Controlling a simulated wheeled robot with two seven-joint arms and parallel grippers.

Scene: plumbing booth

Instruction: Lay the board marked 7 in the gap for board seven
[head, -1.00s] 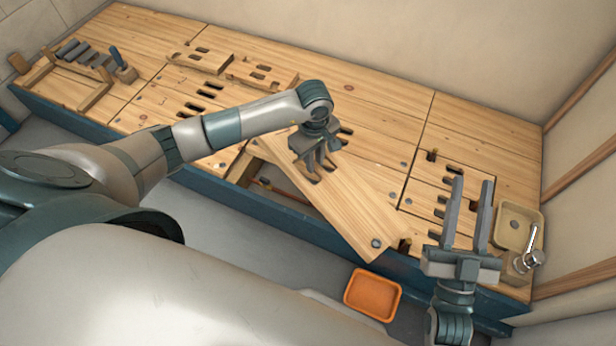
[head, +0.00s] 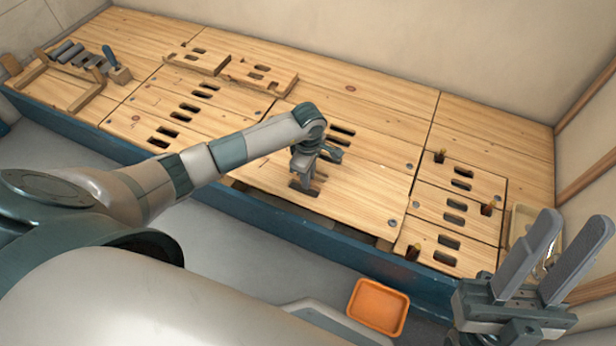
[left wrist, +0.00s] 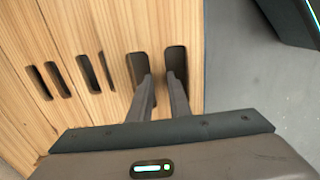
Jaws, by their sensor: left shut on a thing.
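The long pale wooden board (head: 350,195) lies along the front of the bench, roughly in line with the boards around it. No number can be read on it. My left gripper (head: 304,184) is shut on this board, its fingers in the two slots; the left wrist view shows the fingers (left wrist: 160,92) in the slots too. A dark strip of the gap (head: 383,243) shows along the board's front right edge, and another bit shows at its left end. Whether the board is fully seated I cannot tell. My right gripper (head: 573,222) is open and empty at the lower right.
Slotted boards lie to the left (head: 178,110) and right (head: 455,210), with short upright pegs among the right ones. Two loose wooden pieces (head: 258,74) lie at the back. An orange tray (head: 378,307) stands on the floor in front. A tray (head: 521,222) is partly hidden behind my right gripper.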

